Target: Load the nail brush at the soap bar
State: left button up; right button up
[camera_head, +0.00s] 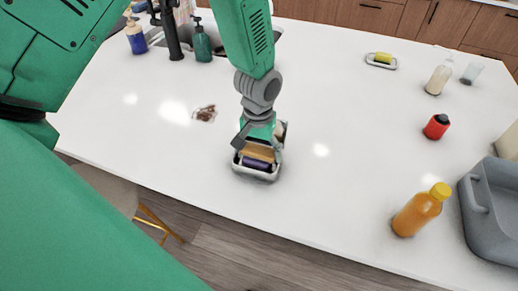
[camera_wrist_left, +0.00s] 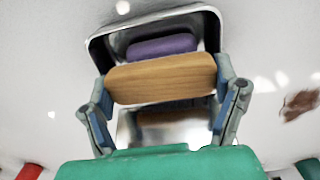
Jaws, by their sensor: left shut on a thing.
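My left gripper (camera_head: 258,140) is shut on the nail brush (camera_head: 258,152), a wooden-backed block. In the left wrist view the brush (camera_wrist_left: 162,79) sits crosswise between the two fingers of the gripper (camera_wrist_left: 163,100). Its bristles are hidden. The brush is over a shiny metal dish (camera_head: 270,177). The purple soap bar (camera_head: 255,164) lies in the dish, just beyond the brush in the left wrist view (camera_wrist_left: 162,46). I cannot tell whether brush and soap touch. My right gripper is not in view.
A brown smear (camera_head: 205,113) marks the white counter left of the dish. Pump bottles (camera_head: 202,44) stand by the tap at the back left. An orange bottle (camera_head: 420,212), a red container (camera_head: 436,126) and a grey tub (camera_head: 490,205) are at right. Counter between is clear.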

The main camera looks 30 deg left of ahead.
aim_at(258, 148)
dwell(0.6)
pick_arm(q)
notch_tip(258, 148, up, 5)
jog(key=p, duration=0.4)
jog(key=shift+f, duration=0.2)
jog(key=shift+r+p, duration=0.3)
jog(key=shift+r, duration=0.9)
